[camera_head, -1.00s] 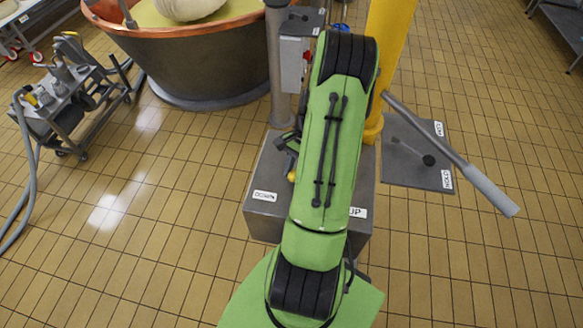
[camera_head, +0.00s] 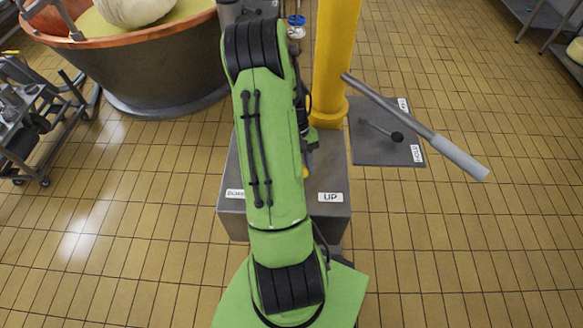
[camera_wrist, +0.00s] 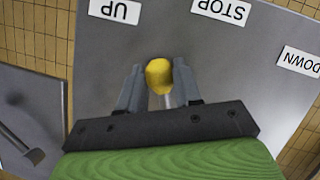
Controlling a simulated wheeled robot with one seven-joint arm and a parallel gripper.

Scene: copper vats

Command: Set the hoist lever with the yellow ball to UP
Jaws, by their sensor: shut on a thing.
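The yellow ball (camera_wrist: 159,76) of the hoist lever is between the two fingers of my gripper (camera_wrist: 159,72) in the wrist view, and the fingers are shut on it. A short grey piece of lever shaft shows below it. In that view the ball lies between the upside-down UP label (camera_wrist: 115,11) and STOP label (camera_wrist: 221,11); the DOWN label (camera_wrist: 300,62) is farther right. In the head view a bit of the yellow ball (camera_head: 306,172) shows at the right edge of my arm, near the UP label (camera_head: 331,197). My arm hides the STOP label and most of the lever there.
The grey lever box (camera_head: 335,222) stands before a yellow post (camera_head: 334,60). To its right are a floor plate (camera_head: 370,148) with a small dark lever and a long grey bar (camera_head: 400,115). A copper vat (camera_head: 150,60) and a trolley (camera_head: 30,130) stand left.

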